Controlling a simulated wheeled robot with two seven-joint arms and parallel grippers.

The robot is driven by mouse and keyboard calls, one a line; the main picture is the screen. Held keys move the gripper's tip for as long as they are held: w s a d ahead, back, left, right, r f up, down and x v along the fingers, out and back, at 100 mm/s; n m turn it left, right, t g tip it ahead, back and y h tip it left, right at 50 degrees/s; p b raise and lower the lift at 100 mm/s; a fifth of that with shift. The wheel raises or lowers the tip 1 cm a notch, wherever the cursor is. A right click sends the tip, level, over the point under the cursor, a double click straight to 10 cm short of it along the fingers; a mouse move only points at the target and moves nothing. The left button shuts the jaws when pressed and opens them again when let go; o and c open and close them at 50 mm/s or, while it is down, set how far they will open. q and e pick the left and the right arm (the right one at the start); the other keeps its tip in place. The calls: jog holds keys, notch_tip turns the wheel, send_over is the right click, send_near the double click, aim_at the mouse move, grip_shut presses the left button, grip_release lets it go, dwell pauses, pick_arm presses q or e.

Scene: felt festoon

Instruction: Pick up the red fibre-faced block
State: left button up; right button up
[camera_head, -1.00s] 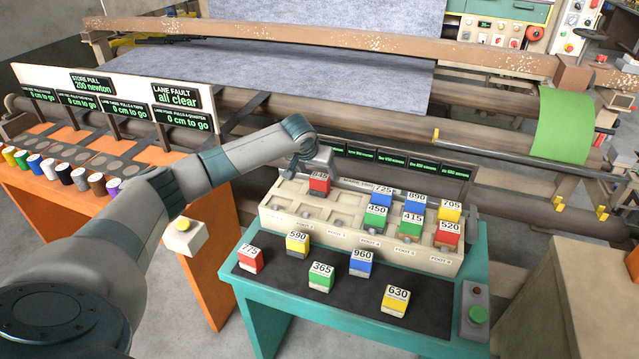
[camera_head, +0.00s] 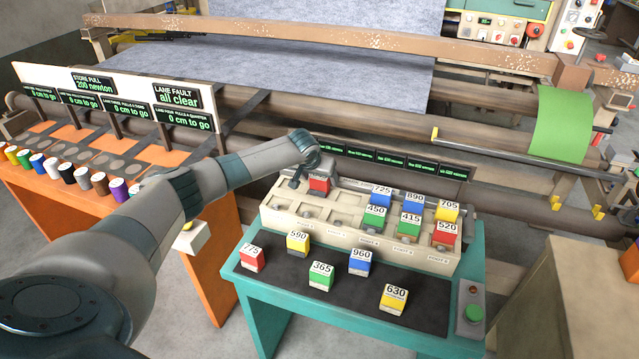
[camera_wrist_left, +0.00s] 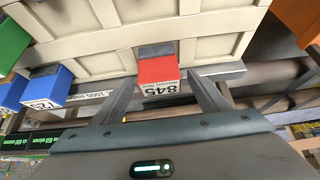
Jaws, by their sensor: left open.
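The red block marked 845 (camera_head: 319,186) sits at the back left of the cream slotted rack (camera_head: 290,228). In the left wrist view the red block (camera_wrist_left: 158,71) shows its red face and its white 845 label. My left gripper (camera_head: 306,180) is over that rack corner, with the arm partly covering the block's top. In the wrist view the open left gripper (camera_wrist_left: 163,88) has a finger on either side of the block, with gaps showing. Other red blocks are 775 (camera_head: 252,259) on the dark mat and 520 (camera_head: 446,234) in the rack. My right gripper is not in view.
Blue, green and yellow blocks stand in the rack's right half; a blue block (camera_wrist_left: 50,88) is also near the left finger in the wrist view. Several blocks stand on the dark mat (camera_head: 335,300). A row of small displays (camera_head: 400,160) runs behind the rack.

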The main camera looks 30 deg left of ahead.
pick_arm(q)
jog(key=shift+w+f, duration=0.1)
jog(key=shift+f, duration=0.05)
jog(key=shift+c, duration=0.6)
jog(key=c, duration=1.1)
jog(key=shift+r+b, duration=0.6)
jog(key=shift+r, duration=0.3)
jog(key=shift+w+d+r+b, duration=0.1)
jog(key=shift+d+r+b, duration=0.1)
jog(key=shift+r+b, duration=0.8)
jog(key=w+d+r+b, duration=0.2)
jog(key=d+r, duration=0.5)
jog(key=d, duration=0.4)
jog(key=shift+r+b, duration=0.2)
jog(key=shift+b, duration=0.6)
